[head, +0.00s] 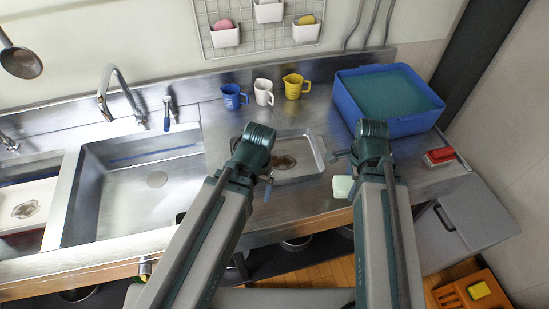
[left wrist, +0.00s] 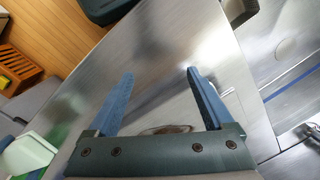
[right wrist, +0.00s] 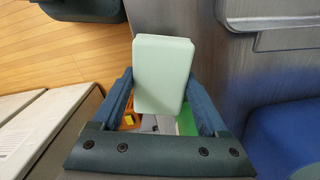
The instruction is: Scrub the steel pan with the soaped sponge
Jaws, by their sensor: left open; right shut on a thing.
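The steel pan (head: 318,148) is a shallow rectangular tray on the counter, with a brown stain (head: 283,161) on its floor. The stain also shows partly in the left wrist view (left wrist: 168,130), behind the gripper. My left gripper (head: 258,172) is open and empty over the pan's left part; its fingers are spread in the left wrist view (left wrist: 160,75). My right gripper (head: 348,168) is shut on a pale green sponge (head: 343,187), to the right of the pan. The sponge stands between the fingers in the right wrist view (right wrist: 163,75). I cannot tell whether soap is on it.
A blue tub (head: 393,125) of teal liquid stands at the back right. Blue (head: 232,97), white (head: 264,92) and yellow (head: 296,86) jugs line the back. A red brush-like item (head: 440,156) lies at right. The sink (head: 140,195) is left. Counter between sink and pan is clear.

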